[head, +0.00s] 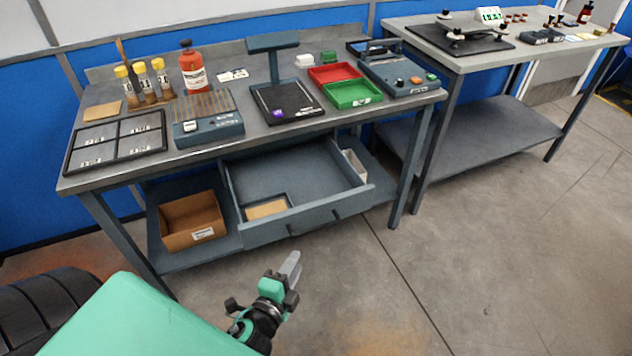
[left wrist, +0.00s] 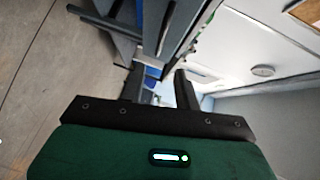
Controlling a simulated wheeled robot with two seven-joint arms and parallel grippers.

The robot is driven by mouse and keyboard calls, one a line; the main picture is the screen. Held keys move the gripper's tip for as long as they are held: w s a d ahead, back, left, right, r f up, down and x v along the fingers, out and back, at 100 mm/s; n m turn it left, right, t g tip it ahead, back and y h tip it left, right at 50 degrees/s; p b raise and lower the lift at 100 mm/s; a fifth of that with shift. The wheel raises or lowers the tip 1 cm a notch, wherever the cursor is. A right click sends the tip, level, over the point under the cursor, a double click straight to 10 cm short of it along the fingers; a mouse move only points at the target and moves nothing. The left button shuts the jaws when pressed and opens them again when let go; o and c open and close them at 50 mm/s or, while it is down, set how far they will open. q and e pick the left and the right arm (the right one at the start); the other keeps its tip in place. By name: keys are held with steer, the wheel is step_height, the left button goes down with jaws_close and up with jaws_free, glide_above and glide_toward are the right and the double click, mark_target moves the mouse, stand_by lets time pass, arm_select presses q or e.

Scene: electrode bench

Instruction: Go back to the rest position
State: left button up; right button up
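My left gripper (head: 291,264) is low in the head view, in front of the workbench (head: 255,134) and over the concrete floor, apart from everything around it. In the left wrist view my left gripper (left wrist: 160,84) shows two dark fingers standing apart with nothing between them. My right gripper shows in neither view. The bench drawer (head: 305,223) is pulled open, with a small tan piece (head: 267,209) inside.
A cardboard box (head: 191,222) stands on the lower shelf left of the drawer. The benchtop holds a compartment tray (head: 116,139), a red bottle (head: 192,68), a red tray (head: 334,73) and a green tray (head: 352,92). A second bench stands at right. The floor at right is clear.

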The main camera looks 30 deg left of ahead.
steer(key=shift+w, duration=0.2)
